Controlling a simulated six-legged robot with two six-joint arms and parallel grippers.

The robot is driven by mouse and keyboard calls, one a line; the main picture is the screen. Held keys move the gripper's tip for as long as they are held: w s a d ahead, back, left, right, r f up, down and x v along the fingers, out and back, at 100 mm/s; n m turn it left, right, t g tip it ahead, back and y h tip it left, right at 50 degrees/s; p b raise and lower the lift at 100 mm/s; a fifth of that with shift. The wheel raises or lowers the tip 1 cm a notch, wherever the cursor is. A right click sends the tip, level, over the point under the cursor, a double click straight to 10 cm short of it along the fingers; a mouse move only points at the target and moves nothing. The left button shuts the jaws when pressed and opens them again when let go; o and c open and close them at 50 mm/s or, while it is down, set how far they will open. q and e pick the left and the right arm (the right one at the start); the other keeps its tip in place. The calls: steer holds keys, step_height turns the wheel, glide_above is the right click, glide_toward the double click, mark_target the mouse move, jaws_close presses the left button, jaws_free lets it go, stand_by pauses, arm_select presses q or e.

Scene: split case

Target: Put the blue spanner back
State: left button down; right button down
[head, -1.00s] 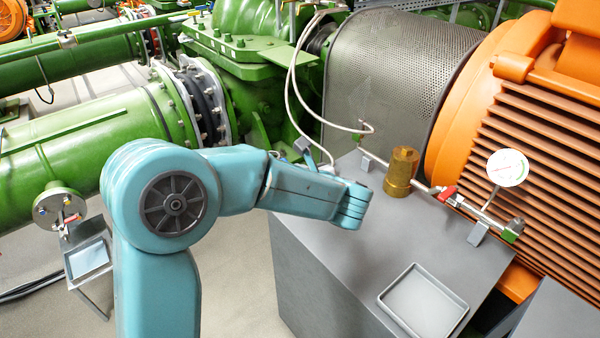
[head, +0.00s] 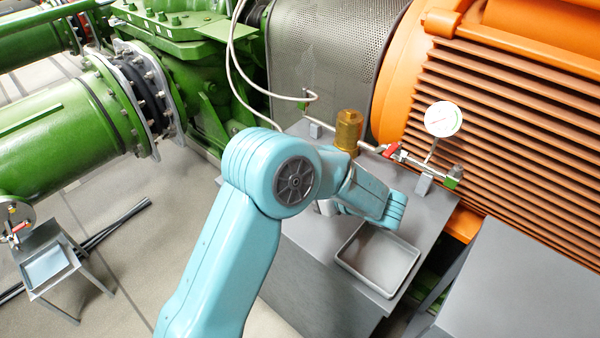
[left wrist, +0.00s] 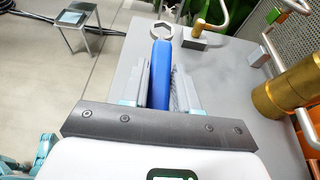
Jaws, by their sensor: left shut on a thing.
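The blue spanner (left wrist: 161,75) is in my left gripper (left wrist: 162,88), shut around its blue handle in the left wrist view. Its silver ring end (left wrist: 162,31) points away from the gripper, over the edge area of the grey bench top. In the head view my left arm's bent wrist is over the bench, and it hides the spanner and most of the gripper. A shallow grey tray (head: 384,262) lies empty on the bench, just in front of my wrist. My right gripper is not in view.
A brass cylinder (head: 348,132), a pipe with a red-handled valve (head: 390,151) and a white dial gauge (head: 442,119) stand along the back of the bench. An orange ribbed motor (head: 510,130) is behind. A small stand (head: 48,268) is at the left.

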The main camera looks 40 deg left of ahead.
mark_target(306, 214)
arm_select(q)
steer(key=shift+f+b, duration=2.75)
steer(key=shift+f, duration=0.85)
steer(key=shift+f+b, duration=0.4)
steer(key=shift+f, duration=0.2)
steer(key=shift+c, duration=1.4)
jaws_free()
steer(key=shift+d+r, duration=0.1)
steer(key=shift+v, duration=2.85)
